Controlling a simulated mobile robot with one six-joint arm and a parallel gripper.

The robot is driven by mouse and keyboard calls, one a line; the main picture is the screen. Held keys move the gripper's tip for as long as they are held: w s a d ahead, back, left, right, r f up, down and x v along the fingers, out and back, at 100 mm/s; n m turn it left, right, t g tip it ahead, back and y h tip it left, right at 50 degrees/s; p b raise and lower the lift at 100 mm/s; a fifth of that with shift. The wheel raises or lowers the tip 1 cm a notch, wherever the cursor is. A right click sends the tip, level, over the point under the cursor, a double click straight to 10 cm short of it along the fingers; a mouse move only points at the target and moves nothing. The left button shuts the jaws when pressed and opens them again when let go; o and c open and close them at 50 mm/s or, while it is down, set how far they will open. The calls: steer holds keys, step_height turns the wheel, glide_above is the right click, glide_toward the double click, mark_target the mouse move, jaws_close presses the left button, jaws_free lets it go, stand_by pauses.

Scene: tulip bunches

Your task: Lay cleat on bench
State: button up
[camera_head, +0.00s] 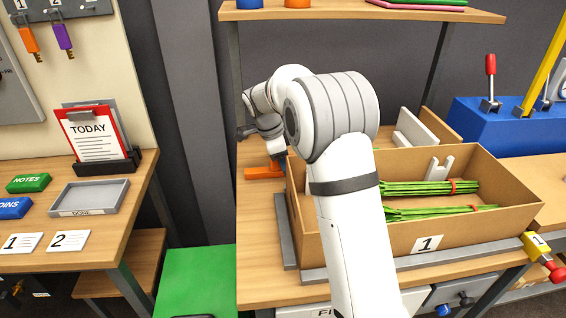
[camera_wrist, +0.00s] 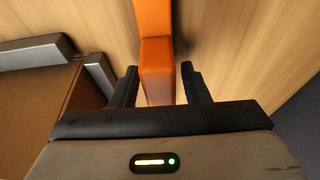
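An orange piece, which I take to be the cleat (camera_head: 264,172), is at the left side of the wooden bench (camera_head: 262,285), beside the cardboard box. In the wrist view the orange piece (camera_wrist: 155,55) runs down between my fingers, with a raised block nearest me. My gripper (camera_wrist: 159,88) is open, one finger on each side of it, with a visible gap on the right and a narrower one on the left. In the head view my arm hides part of the gripper and bench.
The cardboard box (camera_head: 465,225) marked 1 holds green stem bunches (camera_head: 420,187) and a pale notched piece (camera_head: 437,168). Grey rails (camera_head: 284,230) edge the box. A shelf (camera_head: 360,15) hangs above. A blue block with levers (camera_head: 470,125) stands at right.

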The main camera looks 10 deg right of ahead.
steer(key=shift+o, duration=0.4)
steer(key=p+v, duration=0.1)
steer(key=v, duration=1.1)
steer(key=shift+r, duration=0.15)
